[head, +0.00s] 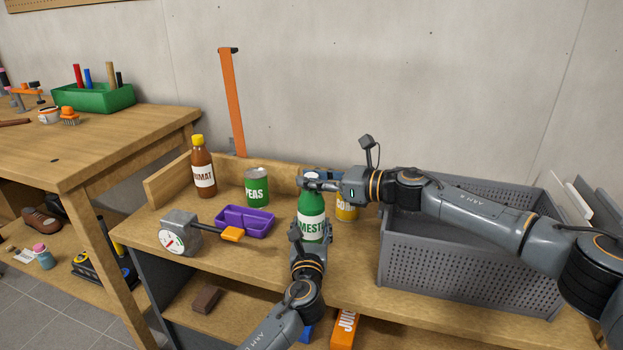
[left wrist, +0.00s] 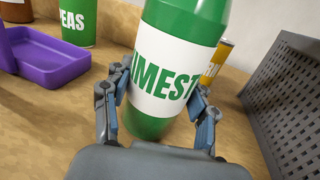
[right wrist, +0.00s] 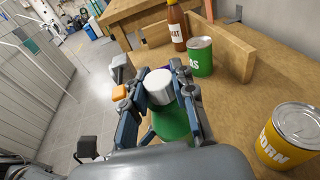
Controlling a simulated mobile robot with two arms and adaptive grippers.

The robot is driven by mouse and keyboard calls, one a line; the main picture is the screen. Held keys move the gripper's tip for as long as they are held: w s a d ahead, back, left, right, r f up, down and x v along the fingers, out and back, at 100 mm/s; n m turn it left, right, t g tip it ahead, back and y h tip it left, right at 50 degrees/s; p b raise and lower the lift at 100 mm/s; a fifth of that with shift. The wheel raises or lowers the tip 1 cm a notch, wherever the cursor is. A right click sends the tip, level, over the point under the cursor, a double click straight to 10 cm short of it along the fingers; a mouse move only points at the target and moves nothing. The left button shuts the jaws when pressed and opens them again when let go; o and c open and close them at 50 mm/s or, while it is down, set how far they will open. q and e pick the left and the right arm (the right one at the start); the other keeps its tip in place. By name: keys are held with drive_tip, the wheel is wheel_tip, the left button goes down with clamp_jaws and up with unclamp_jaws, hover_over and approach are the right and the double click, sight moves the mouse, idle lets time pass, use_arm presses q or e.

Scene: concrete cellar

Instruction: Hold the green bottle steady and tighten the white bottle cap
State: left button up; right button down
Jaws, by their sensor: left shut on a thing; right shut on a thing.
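The green bottle (head: 312,207) stands on the wooden bench top and has a white label with green letters. My left gripper (head: 311,236) is shut around its lower body from the front; the left wrist view shows a finger on each side of the bottle (left wrist: 165,70). The white bottle cap (right wrist: 159,87) sits on top of the bottle in the right wrist view. My right gripper (right wrist: 152,82) is shut on the cap, with a finger on each side. In the head view the right gripper (head: 312,183) hides the cap. How tight the cap is cannot be seen.
A yellow corn can (head: 346,208) stands close behind the bottle to the right. A grey perforated crate (head: 450,262) is farther right. A purple tray (head: 262,226), green peas can (head: 257,187), brown bottle (head: 203,172) and grey dial device (head: 180,236) are to the left.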

drive_tip(key=shift+f, duration=0.1)
drive_tip(key=shift+n+g, duration=0.3)
drive_tip(key=shift+g, duration=0.1)
drive_tip(key=c, duration=1)
unclamp_jaws()
drive_tip(key=shift+y, duration=0.3)
drive_tip(key=shift+d, duration=0.1)
drive_tip(key=v, duration=1.2)
use_arm(q)
drive_tip(key=o, duration=1.5)
drive_tip(key=shift+c, duration=0.2)
drive_tip(key=shift+s, duration=0.1)
